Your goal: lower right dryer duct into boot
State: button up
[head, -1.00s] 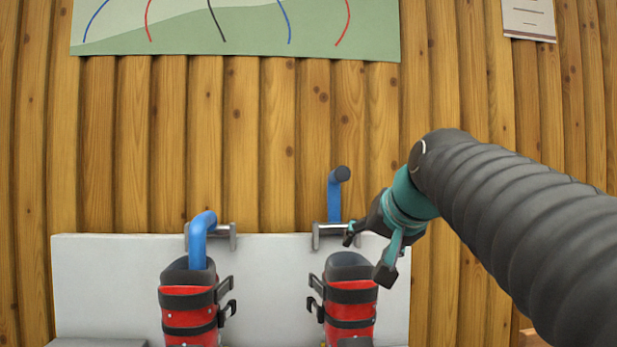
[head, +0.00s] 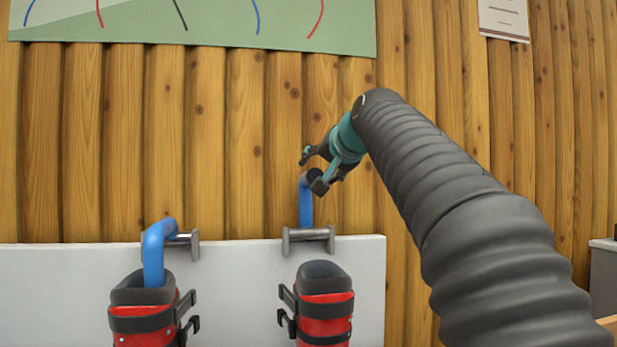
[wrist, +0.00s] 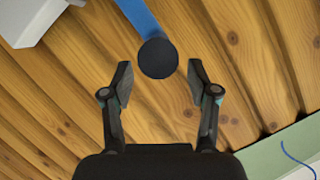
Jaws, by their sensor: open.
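The right dryer duct (head: 306,205) is a blue tube standing up from its bracket, with a dark round end at the top. In the wrist view its dark end (wrist: 158,58) lies between and just beyond my fingertips. My gripper (head: 311,170) is open at the duct's top end, and the fingers (wrist: 159,82) show apart with nothing held. The right boot (head: 325,308), red with black straps and a dark open top, stands upright below the duct. The duct is raised clear of the boot.
The left duct (head: 153,255) bends down into the left boot (head: 142,310). Metal brackets (head: 308,234) sit on the white panel's (head: 235,290) top edge. A log wall (head: 200,140) with a green poster (head: 200,22) is behind. A grey box (head: 604,275) is at the far right.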

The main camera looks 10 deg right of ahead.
send_over(309, 204)
jog(key=s, duration=0.2)
jog(key=shift+s+a+f+p, duration=0.1)
jog(key=shift+a+f+p, duration=0.05)
jog(key=shift+f, duration=0.4)
jog(key=shift+a+f+p, duration=0.1)
jog(key=shift+f+p, duration=0.05)
jog(key=shift+f, duration=0.4)
jog(key=shift+c, duration=0.3)
grip_shut()
